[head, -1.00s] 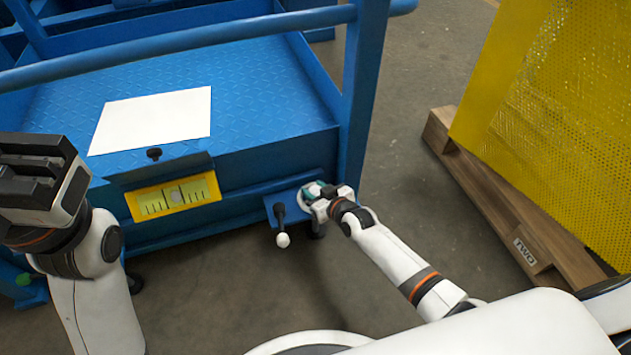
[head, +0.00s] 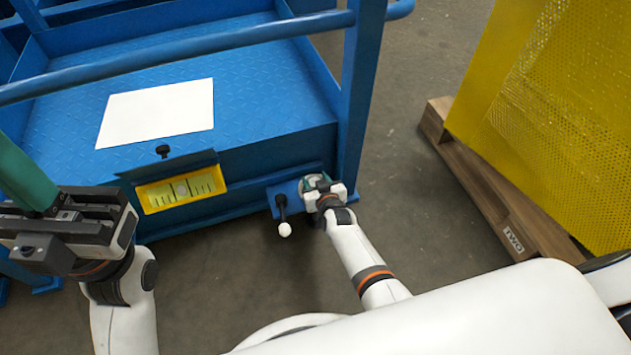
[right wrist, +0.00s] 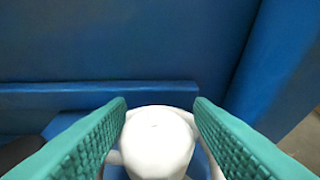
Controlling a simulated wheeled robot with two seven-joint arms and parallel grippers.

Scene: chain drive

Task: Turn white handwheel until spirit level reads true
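The white handwheel (head: 312,183) sits on a blue bracket at the platform's front right corner, partly hidden by my right gripper (head: 317,183). In the right wrist view my teal fingers (right wrist: 160,108) stand on both sides of a white round knob (right wrist: 158,143); whether they press on it is unclear. The spirit level (head: 180,189) is a yellow-framed vial with black marks on the platform front. Its pale bubble shows near the middle, too small to read exactly. My left gripper (head: 45,215) is raised at the left, its green finger pointing up; its opening is hidden.
A black lever with a white ball end (head: 285,229) hangs just left of the handwheel. A white sheet (head: 158,112) lies on the blue platform (head: 255,80). A blue rail crosses above. A wooden pallet (head: 490,195) with a yellow perforated panel stands at the right.

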